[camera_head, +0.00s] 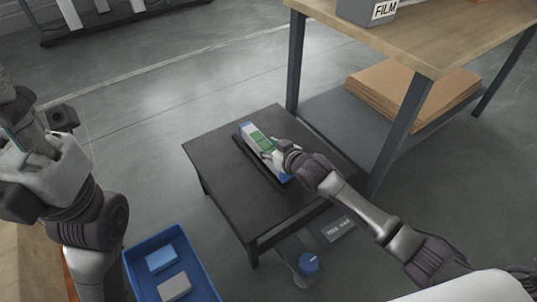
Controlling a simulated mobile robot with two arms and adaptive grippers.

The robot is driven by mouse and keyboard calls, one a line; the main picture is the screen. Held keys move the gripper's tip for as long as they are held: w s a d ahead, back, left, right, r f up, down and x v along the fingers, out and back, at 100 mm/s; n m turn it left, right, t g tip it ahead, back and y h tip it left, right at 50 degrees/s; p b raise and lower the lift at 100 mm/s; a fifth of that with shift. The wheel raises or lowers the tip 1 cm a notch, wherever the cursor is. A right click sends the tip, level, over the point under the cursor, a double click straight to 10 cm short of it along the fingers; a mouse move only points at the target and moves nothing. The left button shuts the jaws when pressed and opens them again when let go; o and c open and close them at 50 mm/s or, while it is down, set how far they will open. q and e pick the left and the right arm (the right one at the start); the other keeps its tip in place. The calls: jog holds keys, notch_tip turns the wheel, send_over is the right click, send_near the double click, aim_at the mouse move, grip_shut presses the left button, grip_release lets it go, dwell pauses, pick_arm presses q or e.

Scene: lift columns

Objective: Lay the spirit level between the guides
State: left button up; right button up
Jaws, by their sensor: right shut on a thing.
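The spirit level (250,132) is a pale bar with green patches and a blue part at its near end. It is over the low dark table (222,144), lying slanted from upper left to lower right. A dark raised guide (243,150) runs along its left side; the other guide is hidden or not distinct. My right gripper (272,153) is shut on the level near its middle and hides part of it. I cannot tell whether the level touches the tabletop. My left gripper (40,135) is at the left edge, away from the table, its fingers unclear.
A blue bin (133,262) with a blue box and a grey box stands at the lower left. A workbench (440,45) with a FILM box (368,10) and stacked cardboard (400,92) is at upper right. A blue round object (309,262) is below the table.

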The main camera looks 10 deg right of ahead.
jog(key=shift+f, duration=0.5)
jog(key=shift+r, duration=0.1)
jog(key=o, duration=1.3)
jog(key=shift+f, duration=0.2)
